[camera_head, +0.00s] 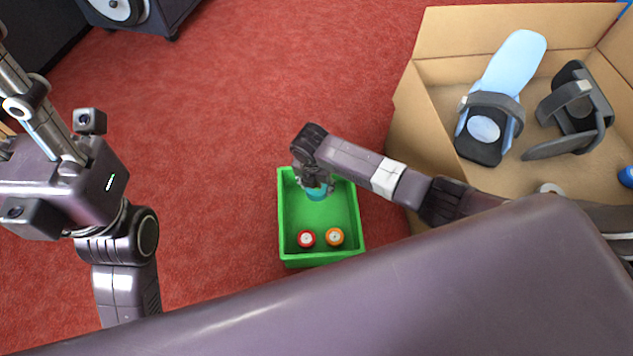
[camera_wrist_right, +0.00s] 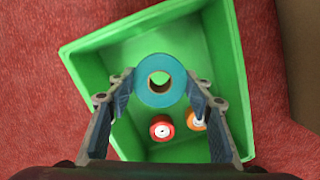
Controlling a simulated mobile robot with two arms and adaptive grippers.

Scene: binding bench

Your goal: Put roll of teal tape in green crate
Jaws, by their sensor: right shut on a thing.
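The roll of teal tape (camera_head: 316,193) is between the fingers of my right gripper (camera_head: 315,182), which is shut on it. In the right wrist view the teal roll (camera_wrist_right: 160,97) shows its round end and brown core between the two fingertips (camera_wrist_right: 160,82). The green crate (camera_head: 284,215) stands on the red floor, and the held roll is over its far part. Whether the roll touches the crate floor, I cannot tell. My left arm shows at the left of the head view, but its fingers are not visible.
A red roll (camera_head: 306,238) and an orange roll (camera_head: 335,237) stand in the near part of the crate. A large cardboard box (camera_head: 428,120) to the right holds a light-blue brace-like item (camera_head: 515,62) and a black one (camera_head: 575,110). Open red floor lies left of the crate.

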